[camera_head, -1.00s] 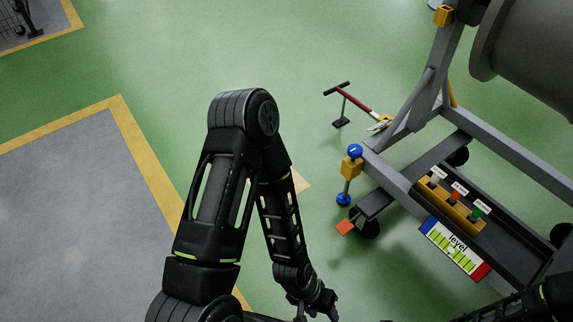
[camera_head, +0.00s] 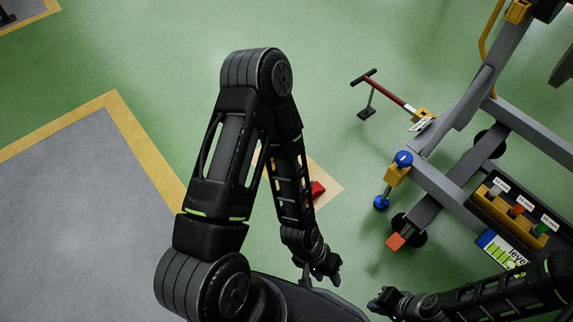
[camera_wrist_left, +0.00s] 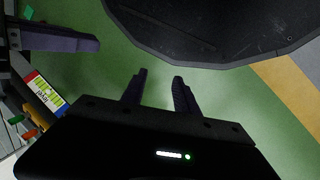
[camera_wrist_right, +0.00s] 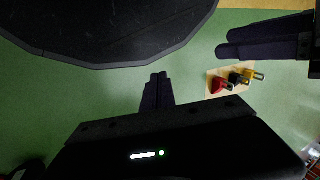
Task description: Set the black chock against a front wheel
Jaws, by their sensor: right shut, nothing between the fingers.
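The black chock (camera_wrist_right: 237,78) stands between a red chock (camera_wrist_right: 218,85) and a yellow chock (camera_wrist_right: 254,75) on a tan mat (camera_wrist_right: 212,94) in the right wrist view. In the head view my left arm hides the black chock; the red chock (camera_head: 317,189) shows beside the arm. My left gripper (camera_head: 332,274) is apart from the mat, open and empty; its parted fingers show in the left wrist view (camera_wrist_left: 160,85). My right gripper (camera_head: 376,303) is shut and empty, fingers together in the right wrist view (camera_wrist_right: 157,82). A stand wheel (camera_head: 408,230) and another wheel (camera_head: 491,141) are at right.
The grey stand frame (camera_head: 440,185) fills the right side, with a blue-capped jack (camera_head: 398,170) at its corner. A red-handled tow bar (camera_head: 392,93) sticks out from it. An orange block (camera_head: 396,241) is by the near wheel. Green floor is clear between mat and stand.

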